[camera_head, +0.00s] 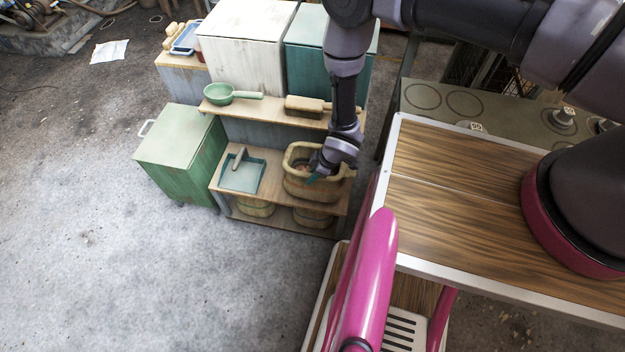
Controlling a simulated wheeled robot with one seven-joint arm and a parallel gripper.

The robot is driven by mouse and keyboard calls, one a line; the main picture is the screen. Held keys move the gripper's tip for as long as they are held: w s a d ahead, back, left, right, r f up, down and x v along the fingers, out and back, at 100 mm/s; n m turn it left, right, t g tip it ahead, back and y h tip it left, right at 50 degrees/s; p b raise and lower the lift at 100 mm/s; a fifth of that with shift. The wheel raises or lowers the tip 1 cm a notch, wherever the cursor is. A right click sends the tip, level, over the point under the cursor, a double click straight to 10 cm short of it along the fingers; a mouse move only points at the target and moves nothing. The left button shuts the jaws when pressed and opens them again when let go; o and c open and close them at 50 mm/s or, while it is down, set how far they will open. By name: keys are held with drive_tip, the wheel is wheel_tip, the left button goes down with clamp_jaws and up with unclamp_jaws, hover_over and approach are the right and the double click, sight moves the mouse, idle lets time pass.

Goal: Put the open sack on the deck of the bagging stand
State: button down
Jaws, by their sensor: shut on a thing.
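The open sack (298,188) is a tan, thick-rimmed, tub-like bag with its mouth facing up. It is at the right end of the wooden deck (236,197) of the bagging stand and looks upright. Whether its base touches the deck is hard to tell. My gripper (314,178) reaches down from above at the sack's right side and is shut on it. My wrist hides part of the sack's right rim. Some brownish contents show inside the mouth.
A blue tray with a scoop (242,174) lies on the deck left of the sack. Similar tan containers (313,217) stand below. A green cabinet (180,150) is left; open floor lies in front.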

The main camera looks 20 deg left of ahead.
drive_tip(key=shift+w+f, duration=0.2)
drive_tip(key=shift+f, duration=1.55)
drive_tip(key=c, duration=0.7)
unclamp_jaws()
drive_tip(key=shift+f, duration=0.1)
drive_tip(key=v, duration=1.2)
drive_tip(key=shift+a, duration=0.1)
